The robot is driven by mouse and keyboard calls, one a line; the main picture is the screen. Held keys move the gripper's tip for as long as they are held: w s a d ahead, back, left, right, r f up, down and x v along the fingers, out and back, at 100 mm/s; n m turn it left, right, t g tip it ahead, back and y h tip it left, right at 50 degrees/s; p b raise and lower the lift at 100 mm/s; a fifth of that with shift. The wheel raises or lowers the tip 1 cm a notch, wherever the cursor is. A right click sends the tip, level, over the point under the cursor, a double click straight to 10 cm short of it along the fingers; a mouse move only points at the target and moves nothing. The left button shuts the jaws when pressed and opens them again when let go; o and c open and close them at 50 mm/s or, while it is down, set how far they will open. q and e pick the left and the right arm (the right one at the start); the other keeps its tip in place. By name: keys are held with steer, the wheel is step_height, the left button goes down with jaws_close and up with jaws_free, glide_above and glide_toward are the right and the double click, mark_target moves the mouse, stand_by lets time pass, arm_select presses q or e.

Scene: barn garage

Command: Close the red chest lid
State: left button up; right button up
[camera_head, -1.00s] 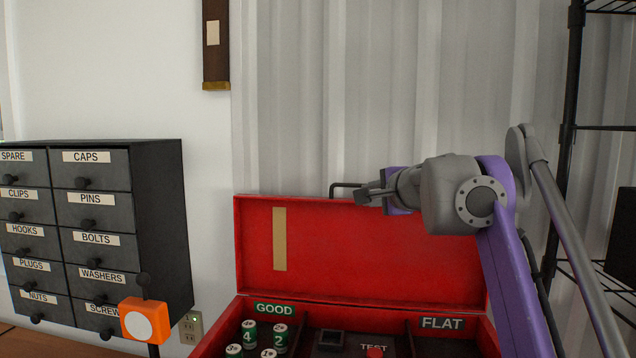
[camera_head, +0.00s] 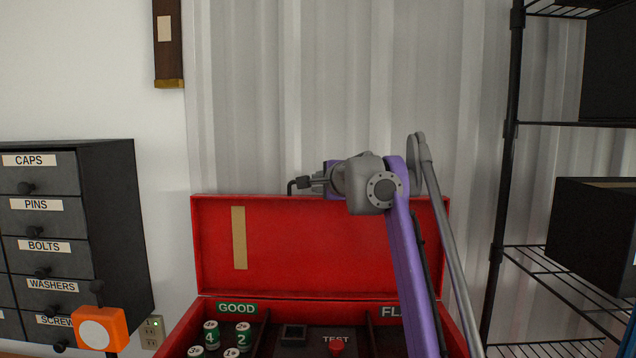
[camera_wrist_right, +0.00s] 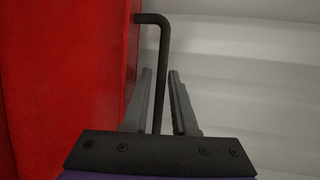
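The red chest lid (camera_head: 335,245) stands open and upright behind the red chest (camera_head: 183,338) in the head view. A black bent-rod handle (camera_head: 291,186) shows at the lid's top edge. My right gripper (camera_head: 308,182) is at this top edge beside the handle's bend. In the right wrist view the handle (camera_wrist_right: 161,60) runs between the two fingers of the right gripper (camera_wrist_right: 160,85). The fingers are apart with a narrow gap visible beside the rod. The lid's red face (camera_wrist_right: 65,80) is left of them. My right arm hides part of the lid. My left gripper is not in view.
The chest holds green cylinders (camera_head: 243,333) under a GOOD label and a tester with a red button (camera_head: 336,347). A black drawer cabinet (camera_head: 115,215) and an orange block (camera_head: 97,330) are at left. A black wire shelf (camera_head: 560,255) stands at right.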

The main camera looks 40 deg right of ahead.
jaws_close()
steer(key=shift+f, duration=0.1)
stand_by(1.4)
